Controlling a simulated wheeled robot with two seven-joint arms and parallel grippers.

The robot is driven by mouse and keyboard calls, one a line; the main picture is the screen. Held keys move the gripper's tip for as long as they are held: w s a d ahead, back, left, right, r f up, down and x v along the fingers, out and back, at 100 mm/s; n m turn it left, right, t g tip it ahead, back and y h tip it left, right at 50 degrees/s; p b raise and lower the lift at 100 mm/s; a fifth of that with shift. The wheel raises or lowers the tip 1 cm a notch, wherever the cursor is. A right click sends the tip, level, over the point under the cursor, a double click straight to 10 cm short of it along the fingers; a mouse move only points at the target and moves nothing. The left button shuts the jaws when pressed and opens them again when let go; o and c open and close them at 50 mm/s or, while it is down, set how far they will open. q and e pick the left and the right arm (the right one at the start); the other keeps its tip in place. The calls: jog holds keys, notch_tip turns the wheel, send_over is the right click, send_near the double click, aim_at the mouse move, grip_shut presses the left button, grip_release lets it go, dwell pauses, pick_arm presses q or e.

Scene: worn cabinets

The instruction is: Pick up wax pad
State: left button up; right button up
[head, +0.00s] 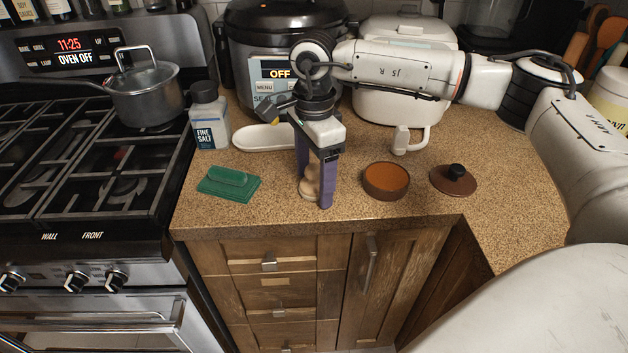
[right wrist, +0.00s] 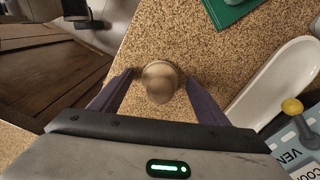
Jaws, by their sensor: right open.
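A small pale brown piece with a rounded knob (head: 310,182), which looks like the wax pad, stands on the speckled counter. It also shows from above in the right wrist view (right wrist: 160,82). My right gripper (head: 314,190) points down with its purple fingers apart, one on each side of the knob. In the right wrist view the knob sits between the fingertips, with a small gap visible on either side. The pad's lower part is partly hidden by a finger in the head view. My left gripper is not in view.
A round brown tin (head: 386,182) and a dark lid with a black knob (head: 453,179) lie to the right. A white oval dish (head: 262,137), salt bottle (head: 209,116) and cookers stand behind. The counter's front edge is close.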

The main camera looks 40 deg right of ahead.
aim_at(314, 167)
jog(key=shift+c, duration=0.4)
jog(key=c, duration=1)
jog(key=shift+r, duration=0.1)
jog(key=shift+c, duration=0.2)
notch_tip(314, 167, up, 10)
jog(key=shift+f+b, duration=0.1)
jog(key=shift+b, duration=0.35)
jog(key=shift+o, duration=1.3)
jog(key=shift+c, duration=0.8)
